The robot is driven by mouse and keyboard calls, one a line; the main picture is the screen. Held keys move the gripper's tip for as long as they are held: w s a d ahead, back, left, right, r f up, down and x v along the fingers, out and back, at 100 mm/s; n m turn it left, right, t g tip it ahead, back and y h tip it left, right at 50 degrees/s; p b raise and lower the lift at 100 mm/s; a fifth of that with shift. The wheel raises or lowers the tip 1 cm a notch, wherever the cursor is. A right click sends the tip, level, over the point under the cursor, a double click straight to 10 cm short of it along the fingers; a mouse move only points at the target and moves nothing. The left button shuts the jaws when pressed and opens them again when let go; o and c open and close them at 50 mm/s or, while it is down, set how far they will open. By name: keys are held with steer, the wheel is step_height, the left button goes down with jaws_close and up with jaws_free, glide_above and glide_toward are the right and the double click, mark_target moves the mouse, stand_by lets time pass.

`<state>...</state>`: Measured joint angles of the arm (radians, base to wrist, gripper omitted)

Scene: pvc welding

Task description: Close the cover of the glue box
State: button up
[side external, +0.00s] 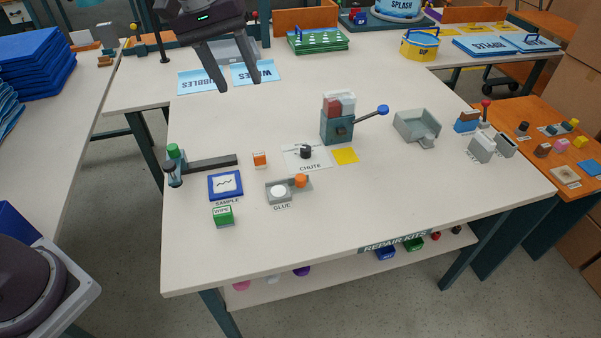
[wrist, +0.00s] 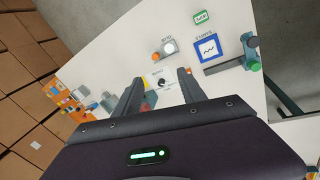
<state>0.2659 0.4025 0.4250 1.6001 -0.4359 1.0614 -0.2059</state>
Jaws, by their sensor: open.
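The glue box (side external: 272,199) is a small grey box near the table's middle front, above the printed word GLUE. A white round patch (side external: 278,191) shows in its top. An orange knob (side external: 300,181) sits on a grey flat part to its back right, which may be the cover; the white patch is uncovered. In the wrist view the glue box (wrist: 163,50) is small, near the top centre, beyond the fingers. My gripper (side external: 240,86) is open and empty, high above the table and apart from the box; its fingers also show in the wrist view (wrist: 160,77).
The blue SAMPLE pad (side external: 225,186) and green WIPE block (side external: 223,216) lie left of the glue box. Behind it are an orange block (side external: 260,160), the CHUTE plate (side external: 318,163) and a lever press (side external: 337,127). The table front right is clear.

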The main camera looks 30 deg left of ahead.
steer(key=w+d+f+g+y, duration=0.1)
steer(key=w+d+f, duration=0.2)
steer(key=w+f, duration=0.7)
steer(key=g+y, duration=0.1)
glide_above(300, 176)
step_height(300, 176, down, 13)
steer(key=shift+r, duration=0.15)
step_height(300, 176, down, 8)
steer(key=shift+d+r, duration=0.15)
steer(key=shift+c, duration=0.2)
jaws_close()
